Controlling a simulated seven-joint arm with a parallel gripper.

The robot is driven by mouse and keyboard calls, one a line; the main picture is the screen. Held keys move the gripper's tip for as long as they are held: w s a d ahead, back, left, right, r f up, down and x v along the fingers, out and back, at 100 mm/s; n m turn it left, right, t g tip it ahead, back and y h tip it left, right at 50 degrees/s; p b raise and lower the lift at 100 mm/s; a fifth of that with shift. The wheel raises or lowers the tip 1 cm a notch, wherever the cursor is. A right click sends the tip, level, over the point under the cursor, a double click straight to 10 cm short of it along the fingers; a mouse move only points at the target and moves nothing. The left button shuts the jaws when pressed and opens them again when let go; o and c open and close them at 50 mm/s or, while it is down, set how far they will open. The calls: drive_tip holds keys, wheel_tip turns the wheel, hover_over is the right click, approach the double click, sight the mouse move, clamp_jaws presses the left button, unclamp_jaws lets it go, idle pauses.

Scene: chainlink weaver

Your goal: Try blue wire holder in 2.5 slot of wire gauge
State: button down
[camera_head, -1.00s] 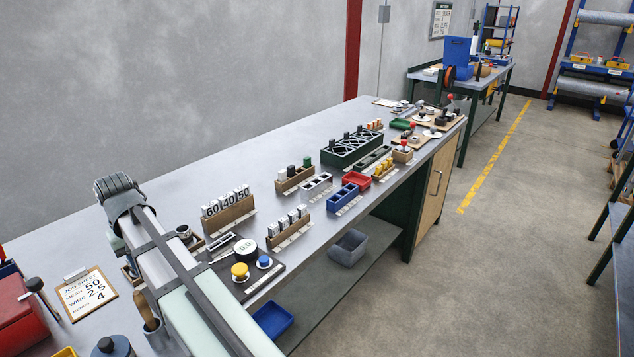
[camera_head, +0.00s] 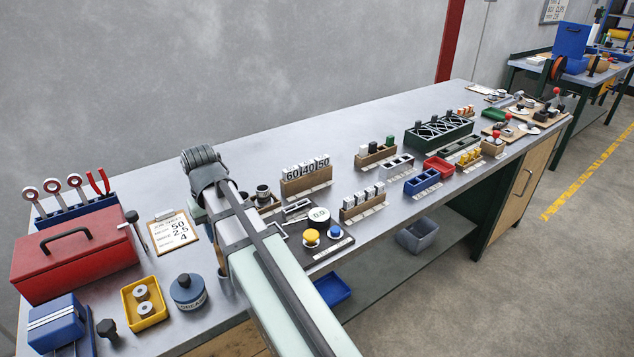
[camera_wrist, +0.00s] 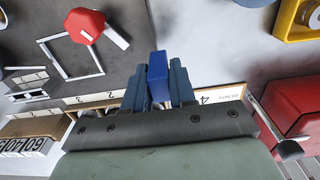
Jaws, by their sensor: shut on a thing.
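In the wrist view my gripper (camera_wrist: 158,82) is shut on a blue block-like piece, the blue wire holder (camera_wrist: 157,70), which sticks out between the dark blue-grey fingertips. Its lower end is hidden by the fingers and palm. A wooden strip with pale numbered labels (camera_wrist: 97,103) lies behind and left of the fingers; I cannot tell whether it is the wire gauge, and no 2.5 slot can be read. The job sheet clipboard (camera_head: 180,231) reads 50, 2.5 and 4 in the head view. There, my arm hides the gripper and the holder.
A red toolbox (camera_head: 75,256), yellow tray (camera_head: 136,312) and blue-grey pot (camera_head: 188,293) stand left of my arm. A 60/40/50 block rack (camera_head: 306,183) and a dark panel with yellow and blue buttons (camera_head: 330,246) stand right. The bench's back strip is clear.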

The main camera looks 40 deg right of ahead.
drive_tip(key=w+d+r+m, duration=0.3)
drive_tip(key=d, duration=0.3)
drive_tip(key=w+d+r+m, duration=0.2)
drive_tip(key=w+d+r, duration=0.1)
drive_tip(key=w+d, duration=0.15)
drive_tip(key=s+d+m, duration=0.2)
drive_tip(key=d+m, duration=0.4)
drive_tip(key=d, duration=2.3)
drive_tip(key=s+d+m, duration=0.3)
drive_tip(key=d+m, duration=0.4)
drive_tip(key=d, duration=2.2)
drive_tip(key=shift+s+d, duration=0.1)
drive_tip(key=shift+f, duration=3.55)
